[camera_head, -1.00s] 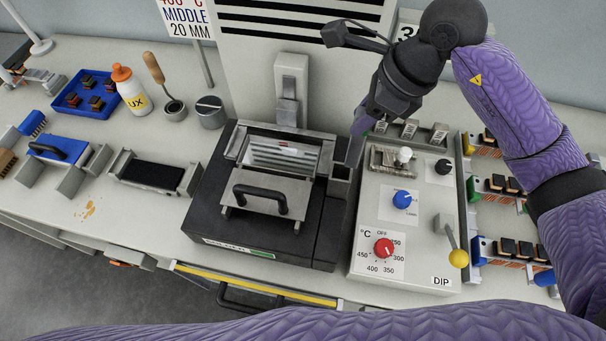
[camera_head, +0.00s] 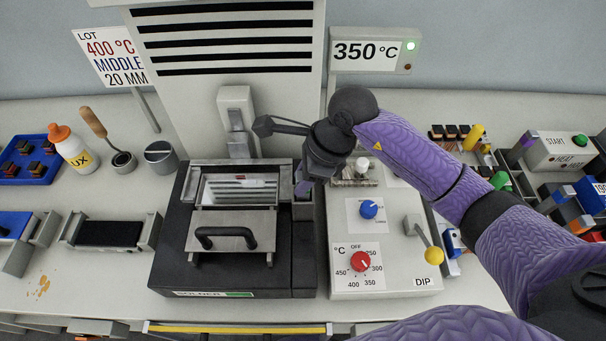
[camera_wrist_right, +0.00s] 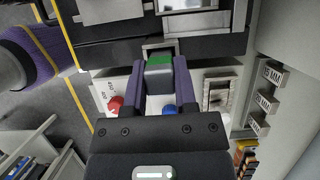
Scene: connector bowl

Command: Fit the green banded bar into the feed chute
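My right gripper (camera_head: 303,186) is over the feed chute (camera_head: 304,210) at the right side of the black solder pot. In the right wrist view the purple fingers (camera_wrist_right: 160,66) are closed on the grey green banded bar (camera_wrist_right: 158,75). Its green band shows at the far end, at the chute's rectangular metal mouth (camera_wrist_right: 148,46). I cannot tell how far the bar's end is inside the mouth. In the head view the bar is hidden by the gripper. My left gripper is not in view.
The solder pot (camera_head: 170,270) has a handled plate in front. Right of the chute is the control box (camera_head: 345,285) with red and blue knobs and a yellow-tipped lever (camera_head: 433,256). A display (camera_head: 365,52) reads 350 °C; a sign (camera_head: 112,58) reads 400 °C, MIDDLE, 20 MM.

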